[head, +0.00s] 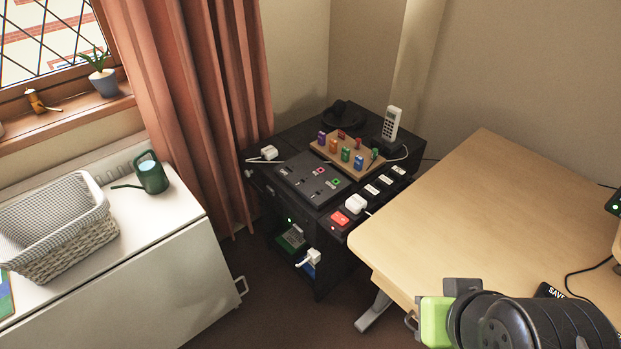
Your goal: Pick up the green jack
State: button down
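A green jack (346,154) stands upright in a wooden block (327,151) on the black cabinet. It is among several coloured jacks: a purple one (321,137) and an orange one (333,146) to its left, a blue one (358,162) to its right. A darker green piece (374,154) shows at the block's right end.
The desk (480,190) lies right of the black cabinet (335,270). A cordless phone (392,124) stands behind the block. A dark panel with sockets (313,180) and a white plug (356,203) lie in front. A white cabinet (170,280) with a basket (55,225) is left.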

aim_at(375, 153)
jog(key=i+j+z, duration=0.1)
jog(key=i+j, duration=0.2)
jog(key=i+j+z, duration=0.15)
jog(key=j, duration=0.35)
jog(key=i+j+z, duration=0.1)
jog(key=i+j, duration=0.25)
jog(key=j, duration=0.1)
